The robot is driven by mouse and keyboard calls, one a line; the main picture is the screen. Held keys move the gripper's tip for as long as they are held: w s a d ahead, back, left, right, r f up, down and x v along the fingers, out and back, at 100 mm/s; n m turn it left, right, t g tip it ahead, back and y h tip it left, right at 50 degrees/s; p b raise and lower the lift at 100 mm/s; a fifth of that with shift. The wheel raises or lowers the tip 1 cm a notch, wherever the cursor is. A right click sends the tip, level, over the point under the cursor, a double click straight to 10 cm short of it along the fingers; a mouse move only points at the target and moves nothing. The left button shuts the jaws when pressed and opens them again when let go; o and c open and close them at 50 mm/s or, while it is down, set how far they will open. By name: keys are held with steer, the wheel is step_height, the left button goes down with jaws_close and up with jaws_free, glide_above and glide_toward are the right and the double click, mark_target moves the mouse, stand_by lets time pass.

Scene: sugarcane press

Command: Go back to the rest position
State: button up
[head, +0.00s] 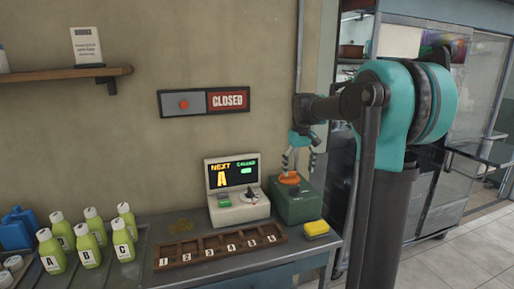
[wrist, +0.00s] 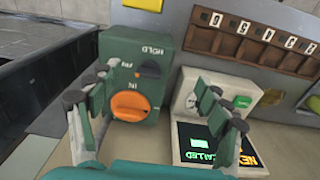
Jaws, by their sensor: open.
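My gripper (head: 299,163) is at the end of my arm, pointing down just above the green box in the head view. Its fingers are spread and empty; they also show in the wrist view (wrist: 152,100). The green box (head: 296,206) carries an orange knob (head: 289,179).
A screen unit (head: 238,213) showing NEXT and A stands left of the green box. A numbered wooden rack (head: 219,252) and a yellow sponge (head: 317,228) lie in front. Several lettered green bottles (head: 87,248) stand left. A CLOSED sign (head: 228,100) hangs on the wall.

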steer(key=s+d+f+m+t, duration=0.1)
steer(key=s+f+t, duration=0.1)
steer(key=s+f, duration=0.9)
steer(key=s+d+f+m+t, duration=0.1)
steer(key=s+d+f+m, duration=0.1)
steer(key=s+f, duration=0.8)
steer(key=s, duration=0.7)
steer(key=shift+d+f+t, duration=0.25)
steer(key=shift+f+t, duration=0.15)
stand_by(0.4)
